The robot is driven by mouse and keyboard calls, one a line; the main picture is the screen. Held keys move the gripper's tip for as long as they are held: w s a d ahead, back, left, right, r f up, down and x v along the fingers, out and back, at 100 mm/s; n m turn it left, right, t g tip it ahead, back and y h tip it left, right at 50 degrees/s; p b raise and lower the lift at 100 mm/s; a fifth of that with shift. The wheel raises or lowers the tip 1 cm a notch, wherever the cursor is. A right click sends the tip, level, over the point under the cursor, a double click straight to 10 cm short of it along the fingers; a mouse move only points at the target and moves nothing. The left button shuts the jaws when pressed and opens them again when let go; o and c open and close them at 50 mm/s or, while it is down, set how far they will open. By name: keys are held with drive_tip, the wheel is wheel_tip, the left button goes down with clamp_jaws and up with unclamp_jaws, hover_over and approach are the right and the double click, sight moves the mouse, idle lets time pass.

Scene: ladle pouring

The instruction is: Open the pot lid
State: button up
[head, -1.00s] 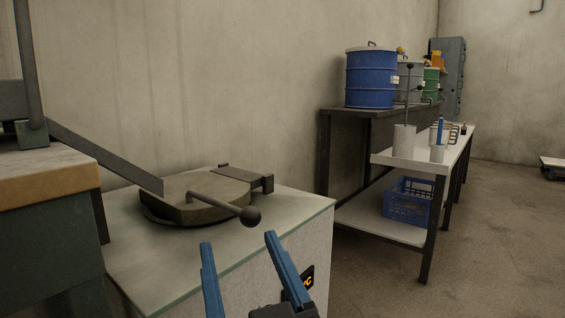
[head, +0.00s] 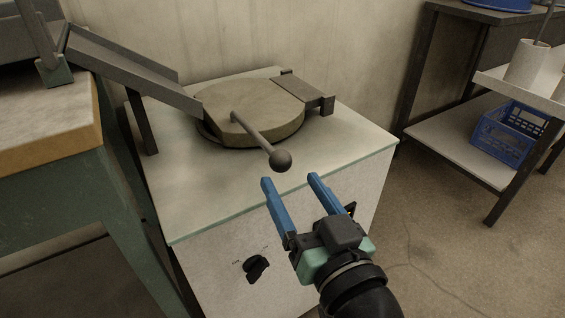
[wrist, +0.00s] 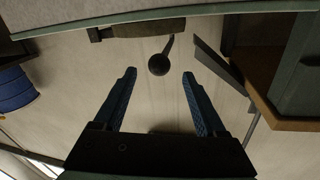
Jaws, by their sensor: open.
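The pot lid (head: 258,108) is a round, grey-brown disc lying shut on top of the white cabinet. Its handle, a rod with a dark ball knob (head: 280,160), sticks out toward the front. A hinge block (head: 303,93) sits at the lid's back right. My gripper (head: 289,182) has two blue fingers, open and empty, just in front of the knob and apart from it. In the wrist view the knob (wrist: 158,65) shows beyond the fingertips (wrist: 159,72), between them from side to side. The pot under the lid is mostly hidden.
A metal chute (head: 135,66) slopes down from the left table (head: 50,140) to beside the lid. A black dial (head: 257,268) is on the cabinet front. A shelf with a blue crate (head: 508,134) stands at the right. Open floor lies between cabinet and shelf.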

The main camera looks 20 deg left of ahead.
sight(285, 169)
drive_tip(key=b+x, duration=0.1)
drive_tip(key=x, duration=0.5)
drive_tip(key=shift+w, duration=0.2)
clamp_jaws()
idle(1.2)
